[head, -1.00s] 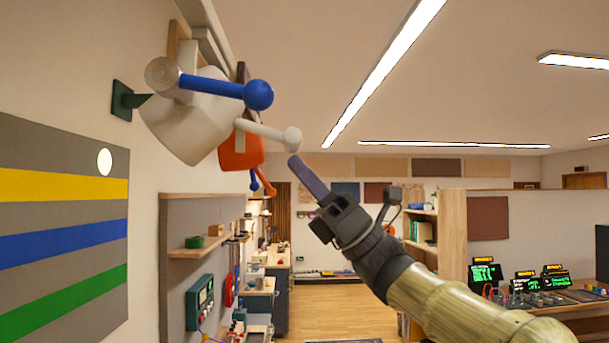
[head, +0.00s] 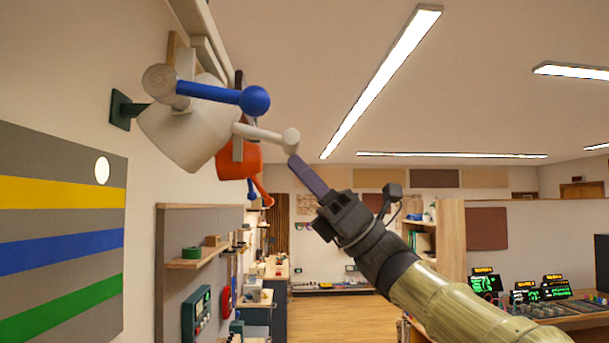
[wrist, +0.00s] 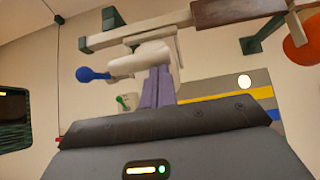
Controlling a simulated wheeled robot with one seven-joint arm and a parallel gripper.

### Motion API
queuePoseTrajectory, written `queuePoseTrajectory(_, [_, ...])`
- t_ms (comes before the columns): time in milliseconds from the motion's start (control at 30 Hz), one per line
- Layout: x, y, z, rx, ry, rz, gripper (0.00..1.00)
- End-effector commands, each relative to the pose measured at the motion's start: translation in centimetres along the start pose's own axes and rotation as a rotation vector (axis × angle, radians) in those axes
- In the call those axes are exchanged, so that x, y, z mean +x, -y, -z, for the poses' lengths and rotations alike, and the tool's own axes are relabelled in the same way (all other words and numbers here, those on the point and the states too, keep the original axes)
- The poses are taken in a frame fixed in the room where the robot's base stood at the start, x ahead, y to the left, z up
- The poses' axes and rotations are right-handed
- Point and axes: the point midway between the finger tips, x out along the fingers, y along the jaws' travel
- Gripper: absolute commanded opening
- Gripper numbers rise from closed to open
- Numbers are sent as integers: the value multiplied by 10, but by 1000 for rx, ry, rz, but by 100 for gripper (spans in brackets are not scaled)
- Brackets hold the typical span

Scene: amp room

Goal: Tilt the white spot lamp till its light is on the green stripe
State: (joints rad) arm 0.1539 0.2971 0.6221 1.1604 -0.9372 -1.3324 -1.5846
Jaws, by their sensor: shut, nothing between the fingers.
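The white spot lamp (head: 185,135) hangs at upper left. It carries a blue bar with a blue ball (head: 256,100) and a white bar with a white ball (head: 291,141). Its round light spot (head: 102,170) is on the grey board just above the yellow stripe (head: 60,192); the green stripe (head: 60,308) is lowest, below the blue one. My gripper (head: 293,158) is shut and empty, its purple fingertips just below the white ball; I cannot tell whether they touch. In the wrist view the fingers (wrist: 157,88) stand in front of the lamp, and the spot shows too (wrist: 244,82).
An orange lamp (head: 238,162) with its own bars hangs just behind the white one. A wooden shelf (head: 198,257) juts from the wall below. A bookcase (head: 450,230) and desk equipment (head: 540,290) stand at right. The air below the lamps is free.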

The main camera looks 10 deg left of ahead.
Motion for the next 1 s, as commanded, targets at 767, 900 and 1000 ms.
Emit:
queuePoseTrajectory(767, [-67,1,29,-4,0,5,0])
queuePoseTrajectory(900, [-93,1,28,-5,0,6,0])
queuePoseTrajectory(1000, [-110,1,27,-3,1,4,0])
